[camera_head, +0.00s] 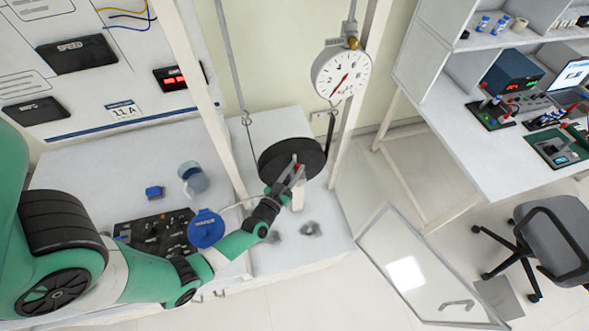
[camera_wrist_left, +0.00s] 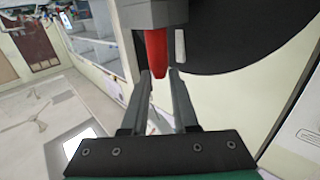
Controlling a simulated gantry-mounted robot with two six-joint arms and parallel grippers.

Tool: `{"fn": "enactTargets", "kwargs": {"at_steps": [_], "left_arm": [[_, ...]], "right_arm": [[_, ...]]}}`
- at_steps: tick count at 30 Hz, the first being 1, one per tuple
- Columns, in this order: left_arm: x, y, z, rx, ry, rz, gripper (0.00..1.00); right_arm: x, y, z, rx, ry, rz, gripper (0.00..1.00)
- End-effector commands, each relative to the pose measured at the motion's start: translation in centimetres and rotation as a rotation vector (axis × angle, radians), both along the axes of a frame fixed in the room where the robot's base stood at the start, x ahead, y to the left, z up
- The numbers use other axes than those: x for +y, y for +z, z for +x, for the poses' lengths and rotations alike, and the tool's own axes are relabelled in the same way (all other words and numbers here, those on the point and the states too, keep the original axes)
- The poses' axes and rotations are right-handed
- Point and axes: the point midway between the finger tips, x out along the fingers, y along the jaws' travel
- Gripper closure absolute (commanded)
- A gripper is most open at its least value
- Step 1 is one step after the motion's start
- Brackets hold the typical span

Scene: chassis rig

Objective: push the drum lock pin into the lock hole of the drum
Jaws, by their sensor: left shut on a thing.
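The black drum (camera_head: 275,160) hangs in the white frame below the dial gauge; its dark face fills the upper right of the left wrist view (camera_wrist_left: 235,35). The red drum lock pin (camera_head: 297,167) is at the drum's front. In the left wrist view the red pin (camera_wrist_left: 156,50) sticks out from a grey block (camera_wrist_left: 155,12) beside the drum. My left gripper (camera_head: 295,174) reaches the drum's front, and its fingers (camera_wrist_left: 160,76) are shut on the red pin's end. The lock hole is not visible. My right gripper is not in view.
The dial gauge (camera_head: 341,73) hangs above the drum. A blue round part (camera_head: 206,228), a glass cup (camera_head: 192,178) and a blue block (camera_head: 154,192) are on the bench to the left. An open panel door (camera_head: 420,275) is at lower right.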

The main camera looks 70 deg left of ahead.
Motion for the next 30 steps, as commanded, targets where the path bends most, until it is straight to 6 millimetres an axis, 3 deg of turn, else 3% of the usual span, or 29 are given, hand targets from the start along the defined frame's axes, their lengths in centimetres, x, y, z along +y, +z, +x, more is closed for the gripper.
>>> {"fn": "enactTargets", "kwargs": {"at_steps": [2, 3, 8, 20, 30], "left_arm": [[0.0, -0.3, 0.0, 0.000, 0.000, 0.000, 1.00], [0.0, -0.2, 0.0, -0.001, 0.000, 0.001, 0.67], [0.0, -0.2, 0.0, -0.001, 0.000, 0.001, 0.38], [-0.6, -0.1, -0.6, 0.002, -0.002, -0.001, 0.37], [-5.3, 0.0, -6.4, 0.003, -0.006, -0.001, 0.37]], "right_arm": [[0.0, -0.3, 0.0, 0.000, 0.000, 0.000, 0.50], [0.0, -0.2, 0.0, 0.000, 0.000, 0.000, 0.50], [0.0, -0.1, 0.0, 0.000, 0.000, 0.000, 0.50], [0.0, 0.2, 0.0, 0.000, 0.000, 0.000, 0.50], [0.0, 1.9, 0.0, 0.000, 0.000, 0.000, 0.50]]}}
